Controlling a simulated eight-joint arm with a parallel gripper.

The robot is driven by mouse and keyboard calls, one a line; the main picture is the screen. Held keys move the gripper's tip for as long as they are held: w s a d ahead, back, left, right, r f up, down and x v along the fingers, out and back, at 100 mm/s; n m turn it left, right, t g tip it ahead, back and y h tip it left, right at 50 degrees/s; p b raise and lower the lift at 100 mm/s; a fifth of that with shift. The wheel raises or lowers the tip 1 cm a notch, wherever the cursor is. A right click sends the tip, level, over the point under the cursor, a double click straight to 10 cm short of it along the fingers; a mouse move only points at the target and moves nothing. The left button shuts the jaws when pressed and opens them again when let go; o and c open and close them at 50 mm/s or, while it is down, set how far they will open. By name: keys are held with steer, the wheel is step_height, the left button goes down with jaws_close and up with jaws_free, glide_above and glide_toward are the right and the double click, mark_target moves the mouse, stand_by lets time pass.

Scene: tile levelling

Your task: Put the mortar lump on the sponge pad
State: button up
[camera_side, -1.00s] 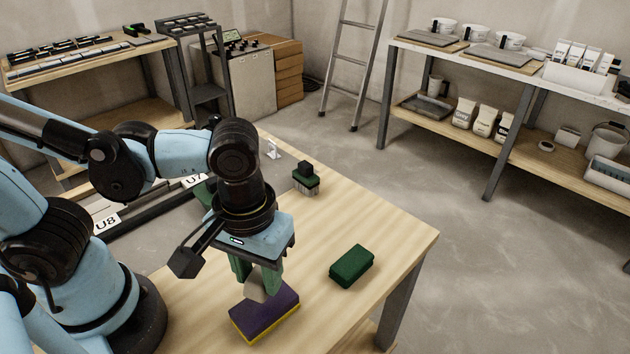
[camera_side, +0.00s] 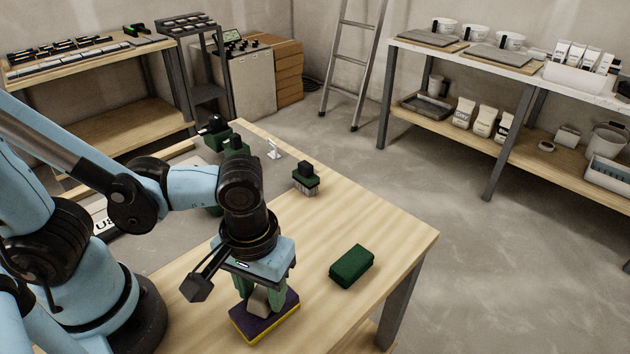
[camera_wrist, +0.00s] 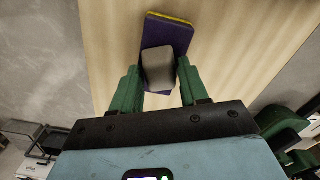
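The mortar lump (camera_side: 259,302) is a small grey block. It stands between the two green fingers of my gripper (camera_side: 260,300), low over the purple top of the sponge pad (camera_side: 285,307). The pad has a yellow underside and lies flat on the wooden table. The wrist view shows the lump (camera_wrist: 158,70) between the fingertips of my gripper (camera_wrist: 160,82), with the purple pad (camera_wrist: 166,34) behind it. The fingers appear shut on the lump. I cannot tell for certain whether its base touches the pad.
A dark green block (camera_side: 351,266) lies on the table (camera_side: 385,235) to the right of the pad. Shelves and a ladder stand well beyond the table.

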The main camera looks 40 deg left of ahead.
mark_target(262, 292)
steer(key=shift+o, duration=1.4)
steer(key=shift+r, duration=6.05)
steer(key=w+a+f+m+t, duration=0.1)
steer(key=w+a+m+t, duration=0.1)
steer(key=w+a, duration=0.3)
steer(key=w+a+f+m+t, duration=0.1)
steer(key=w+a+m+t, duration=0.1)
steer(key=w+a+t, duration=0.3)
steer(key=a, duration=0.4)
steer(key=shift+f, duration=0.25)
